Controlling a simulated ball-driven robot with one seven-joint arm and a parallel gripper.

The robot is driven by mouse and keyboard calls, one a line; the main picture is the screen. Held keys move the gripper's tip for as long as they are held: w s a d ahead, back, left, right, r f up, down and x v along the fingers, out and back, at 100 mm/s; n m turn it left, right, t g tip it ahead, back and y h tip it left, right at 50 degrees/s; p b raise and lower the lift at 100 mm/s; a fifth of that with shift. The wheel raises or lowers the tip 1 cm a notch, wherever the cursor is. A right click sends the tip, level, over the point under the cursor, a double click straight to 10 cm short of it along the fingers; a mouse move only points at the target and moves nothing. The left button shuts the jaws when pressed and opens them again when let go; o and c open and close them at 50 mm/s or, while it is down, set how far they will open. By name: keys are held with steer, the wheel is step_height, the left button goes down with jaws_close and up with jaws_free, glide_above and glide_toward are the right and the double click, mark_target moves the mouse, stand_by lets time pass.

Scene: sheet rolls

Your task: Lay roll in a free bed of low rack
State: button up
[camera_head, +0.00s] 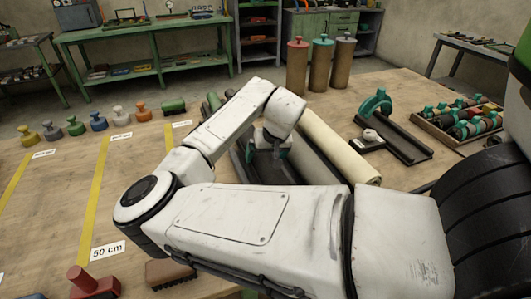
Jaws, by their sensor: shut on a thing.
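My gripper (271,143) hangs over the dark low rack (250,168), in the middle of the view. It is shut on a roll, but my own arm hides most of that roll and the grip. A bit of teal shows at the fingertips. A long cream roll (338,146) lies just right of the gripper, along the rack's right side. A green roll end (213,101) shows behind my forearm on the left. My arm hides the near part of the rack, and I cannot tell which beds are free or whether the held roll touches one.
A black trough (405,143) and a teal-handled tool (376,103) stand right. A tray of teal-ended rolls (458,124) lies beyond. Brown upright rolls (320,65) stand at the back. Several knobbed weights (98,121) line the left, near yellow strips (97,185); wood is bare between.

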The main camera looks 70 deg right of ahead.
steer(key=shift+d+r, duration=0.1)
steer(key=o, duration=1.7)
steer(key=shift+f, duration=0.2)
steer(key=shift+o, duration=0.2)
steer(key=v, duration=1.2)
steer(key=shift+r, duration=0.15)
